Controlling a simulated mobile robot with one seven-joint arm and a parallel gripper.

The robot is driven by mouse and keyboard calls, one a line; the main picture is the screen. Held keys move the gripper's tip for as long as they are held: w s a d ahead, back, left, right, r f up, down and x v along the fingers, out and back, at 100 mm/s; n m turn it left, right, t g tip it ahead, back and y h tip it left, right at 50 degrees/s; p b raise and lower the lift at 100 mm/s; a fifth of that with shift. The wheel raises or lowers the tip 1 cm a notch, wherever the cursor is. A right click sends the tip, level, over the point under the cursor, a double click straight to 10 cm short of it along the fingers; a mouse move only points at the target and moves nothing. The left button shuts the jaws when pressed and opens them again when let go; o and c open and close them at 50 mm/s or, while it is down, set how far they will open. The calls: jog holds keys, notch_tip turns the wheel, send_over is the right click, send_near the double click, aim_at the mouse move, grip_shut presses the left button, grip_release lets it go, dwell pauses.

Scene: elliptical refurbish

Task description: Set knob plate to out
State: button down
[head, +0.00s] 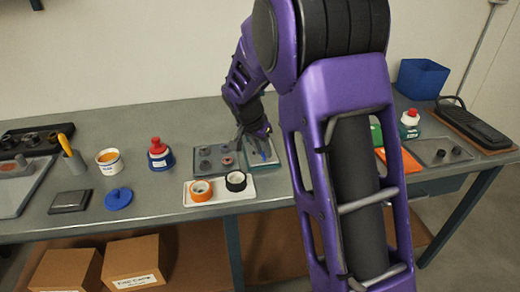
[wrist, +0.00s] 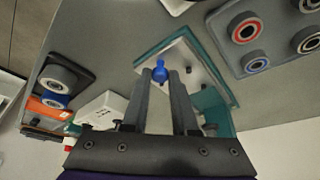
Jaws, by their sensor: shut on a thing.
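The knob plate is a light plate on a teal base (head: 271,161), in the middle of the bench in the head view. In the wrist view the plate (wrist: 190,57) lies tilted across the picture, with its teal base (wrist: 212,105) showing at the edge. A small blue knob (wrist: 160,72) stands on it. My gripper (wrist: 160,77) reaches down over the plate, its two dark fingers either side of the blue knob and shut on it. The fingers cover part of the plate. The knob's setting and any marking cannot be read.
A grey plate with several round parts (head: 204,165) lies just left of the knob plate. A white tray (head: 220,202) with orange and black rings is in front. An orange flat piece (head: 409,161) and a blue bin (head: 422,78) are to the right. My arm hides part of the bench.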

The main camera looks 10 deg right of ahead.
jog(key=shift+s, duration=0.7)
jog(key=c, duration=0.7)
grip_release()
jog(key=shift+s, duration=0.1)
jog(key=p+v, duration=0.1)
jog(key=v, duration=1.6)
jog(key=shift+a+r, duration=0.1)
jog(key=shift+r, duration=0.1)
